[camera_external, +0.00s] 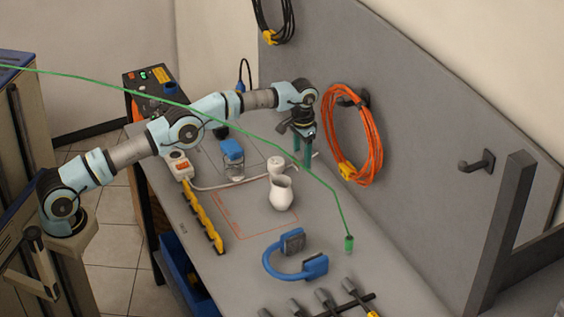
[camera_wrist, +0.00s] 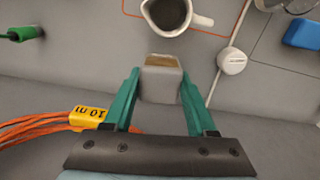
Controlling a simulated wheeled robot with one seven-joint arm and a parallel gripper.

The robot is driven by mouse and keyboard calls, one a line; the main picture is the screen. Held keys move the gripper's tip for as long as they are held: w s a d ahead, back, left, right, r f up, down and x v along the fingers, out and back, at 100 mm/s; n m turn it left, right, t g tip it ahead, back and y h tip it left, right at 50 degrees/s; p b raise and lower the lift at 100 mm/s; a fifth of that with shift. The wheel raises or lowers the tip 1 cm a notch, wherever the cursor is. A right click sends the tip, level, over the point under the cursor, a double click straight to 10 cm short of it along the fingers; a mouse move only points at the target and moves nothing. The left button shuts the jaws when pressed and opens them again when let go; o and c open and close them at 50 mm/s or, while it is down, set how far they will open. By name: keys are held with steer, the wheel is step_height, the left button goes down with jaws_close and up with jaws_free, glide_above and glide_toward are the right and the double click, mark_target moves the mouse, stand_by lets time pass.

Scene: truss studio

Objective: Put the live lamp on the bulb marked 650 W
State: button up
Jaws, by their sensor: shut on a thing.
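My gripper (camera_external: 302,150) is over the bench near the grey back board. In the wrist view its green fingers (camera_wrist: 160,98) are shut on a small pale grey block with a tan end face (camera_wrist: 160,78). The block is hidden in the external view. I cannot make out a 650 W marking on anything, nor tell which thing is the live lamp. A dark box (camera_external: 150,78) at the back left bears small red and green lights and a yellow label.
An orange cable coil (camera_external: 352,135) hangs on the board. A green cable (camera_external: 250,132) crosses to a green plug (camera_external: 348,244).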

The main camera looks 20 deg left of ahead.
step_height(320, 180, up, 2)
steer(key=m+p, duration=0.1)
steer(key=p, duration=0.3)
glide_above(276, 161)
step_height(276, 161, down, 5)
steer(key=b, duration=0.4)
steer(key=shift+w+f, duration=0.15)
steer(key=shift+f+p, duration=0.2)
steer(key=shift+p, duration=0.1)
steer(key=shift+f+p, duration=0.7)
steer(key=shift+f, duration=1.35)
steer(key=shift+f, duration=0.15)
steer(key=o, duration=1.4)
